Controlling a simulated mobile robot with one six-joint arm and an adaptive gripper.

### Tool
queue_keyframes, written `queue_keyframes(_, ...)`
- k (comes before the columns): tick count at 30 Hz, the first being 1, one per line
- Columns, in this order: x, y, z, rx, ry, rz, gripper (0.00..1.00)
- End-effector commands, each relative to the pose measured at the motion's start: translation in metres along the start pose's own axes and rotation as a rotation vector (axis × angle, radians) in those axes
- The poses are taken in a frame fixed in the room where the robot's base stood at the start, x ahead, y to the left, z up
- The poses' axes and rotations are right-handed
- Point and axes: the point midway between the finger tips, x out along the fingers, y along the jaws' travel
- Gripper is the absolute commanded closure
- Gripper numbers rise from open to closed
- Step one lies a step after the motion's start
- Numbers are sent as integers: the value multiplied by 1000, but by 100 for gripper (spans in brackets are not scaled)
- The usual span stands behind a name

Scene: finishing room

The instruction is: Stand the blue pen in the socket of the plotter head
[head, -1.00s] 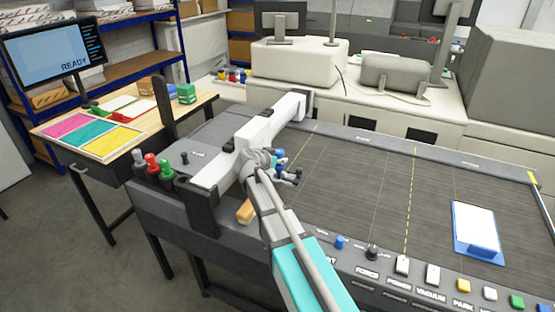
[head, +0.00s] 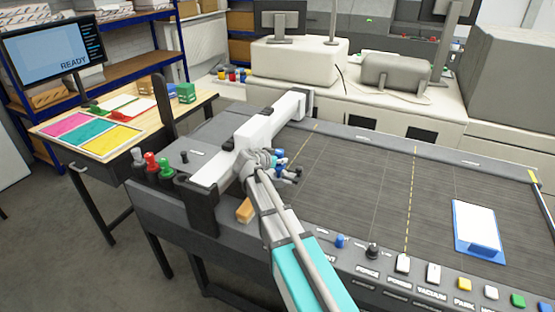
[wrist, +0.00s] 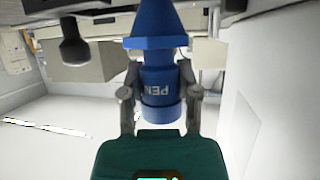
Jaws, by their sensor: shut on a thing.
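The blue pen (wrist: 155,85) is in my gripper, with one finger on each side of its body. In the wrist view its wide collar and tapered part point to the top of the picture. In the head view my gripper (head: 290,173) is beside the white gantry beam (head: 220,166), over the left part of the plotter bed, with a little blue showing at it. The plotter head and its socket are largely hidden behind my wrist; I cannot tell whether the pen touches the socket.
Pens with red (head: 151,162) and green (head: 165,168) tops stand in a rack at the plotter's left end. A white pad on a blue board (head: 477,228) lies on the bed at right. Knobs and buttons (head: 433,273) line the front edge. The middle bed is clear.

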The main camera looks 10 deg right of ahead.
Motion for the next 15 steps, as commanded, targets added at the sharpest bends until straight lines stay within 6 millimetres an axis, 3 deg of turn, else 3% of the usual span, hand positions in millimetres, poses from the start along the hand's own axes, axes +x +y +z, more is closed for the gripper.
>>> queue_keyframes(15, 5, 0, 11, 0, 0, 0, 100)
